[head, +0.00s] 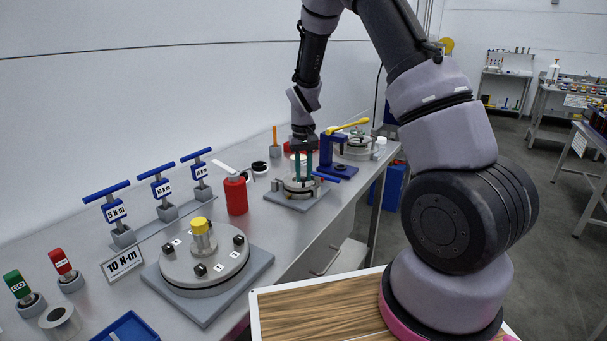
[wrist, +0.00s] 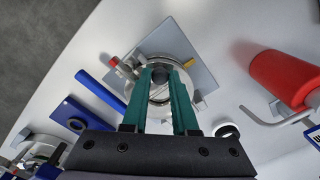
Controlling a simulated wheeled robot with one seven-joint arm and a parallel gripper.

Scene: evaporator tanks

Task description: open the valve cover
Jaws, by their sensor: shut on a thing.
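The valve (head: 300,187) is a low round metal fitting on a square grey base plate (head: 285,200) on the bench, with its round cover on top. In the wrist view the metal ring (wrist: 150,106) shows around and below my fingertips. My gripper (head: 303,178) points straight down with its teal fingers over the middle of the valve. In the wrist view my gripper (wrist: 161,76) is shut on a dark round part at the centre of the cover. The fingers hide part of it, and I cannot tell whether the cover is lifted.
A blue bar (head: 327,177) sticks out beside the valve. A red bottle (head: 236,195) stands to the left. A blue press with a yellow lever (head: 347,126) stands behind. A round bolted flange (head: 205,262) and blue torque wrenches (head: 161,187) are nearer on the bench.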

